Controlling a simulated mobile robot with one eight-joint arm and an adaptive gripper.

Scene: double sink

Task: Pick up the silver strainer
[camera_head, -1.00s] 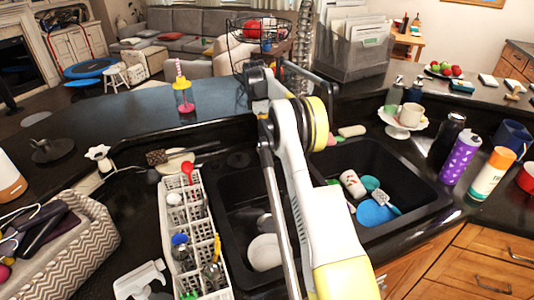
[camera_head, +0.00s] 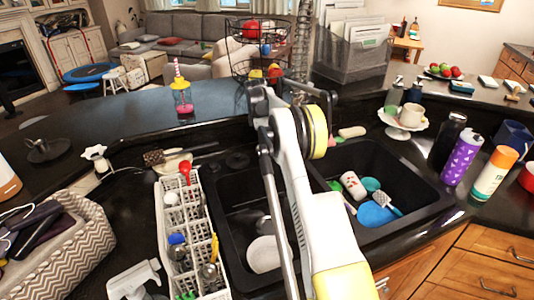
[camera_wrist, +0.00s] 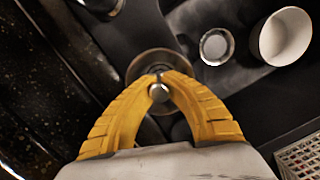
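The silver strainer (camera_wrist: 135,69) shows in the wrist view as a round metal rim with a small bright knob, just beyond and between my fingertips. My gripper (camera_wrist: 160,80) has its two yellow fingers curved in, with the tips almost together around the knob. The fingers look shut on the knob and cover part of the strainer. I cannot tell whether the strainer is lifted or rests on the surface below. In the head view my arm hides the gripper, and I cannot make out the strainer there.
The wrist view shows a white cup (camera_wrist: 285,37), a small round white-rimmed item (camera_wrist: 216,47) and a white rack (camera_wrist: 301,155). The head view shows the left basin (camera_head: 233,205), the right basin (camera_head: 415,190) with dishes, a cutlery rack (camera_head: 170,245) and bottles on the right counter.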

